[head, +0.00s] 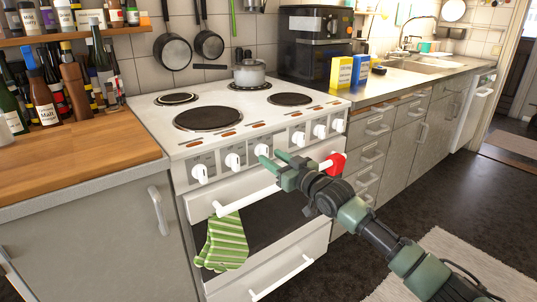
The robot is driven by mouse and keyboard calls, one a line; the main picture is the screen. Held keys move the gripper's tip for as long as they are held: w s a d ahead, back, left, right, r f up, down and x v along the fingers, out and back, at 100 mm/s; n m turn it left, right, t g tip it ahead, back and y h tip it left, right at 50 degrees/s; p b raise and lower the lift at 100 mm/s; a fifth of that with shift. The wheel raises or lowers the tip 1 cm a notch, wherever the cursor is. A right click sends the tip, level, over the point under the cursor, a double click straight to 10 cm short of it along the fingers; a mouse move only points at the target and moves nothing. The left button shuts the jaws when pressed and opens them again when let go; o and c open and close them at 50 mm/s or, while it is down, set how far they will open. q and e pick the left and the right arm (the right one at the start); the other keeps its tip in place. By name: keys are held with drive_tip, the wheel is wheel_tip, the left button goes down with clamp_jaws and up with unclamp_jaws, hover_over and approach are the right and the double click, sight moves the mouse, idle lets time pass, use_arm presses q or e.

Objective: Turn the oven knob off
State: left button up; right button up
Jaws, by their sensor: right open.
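The white cooker (180,145) stands in the middle with a row of several white knobs along its front panel. Three knobs on the left are the leftmost (200,174), the second (233,161) and the third (262,150); others sit to the right, such as this knob (298,138). I cannot tell which one is the oven knob. My right gripper (269,157) is open and empty, its green fingers pointing at the panel close to the third knob from the left. Whether it touches that knob is unclear. My left gripper is not in view.
The oven door handle (235,207) runs below the knobs, with a green striped cloth (226,240) hanging on it and a red item (336,162) near its right end. A pot (249,73) stands on the hob. Wooden and grey counters flank the cooker.

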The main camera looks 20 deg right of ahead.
use_arm(q)
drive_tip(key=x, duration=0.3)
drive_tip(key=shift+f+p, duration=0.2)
drive_tip(key=shift+p, duration=0.1)
use_arm(e)
drive_tip(key=v, duration=0.5)
drive_tip(key=shift+r, duration=0.1)
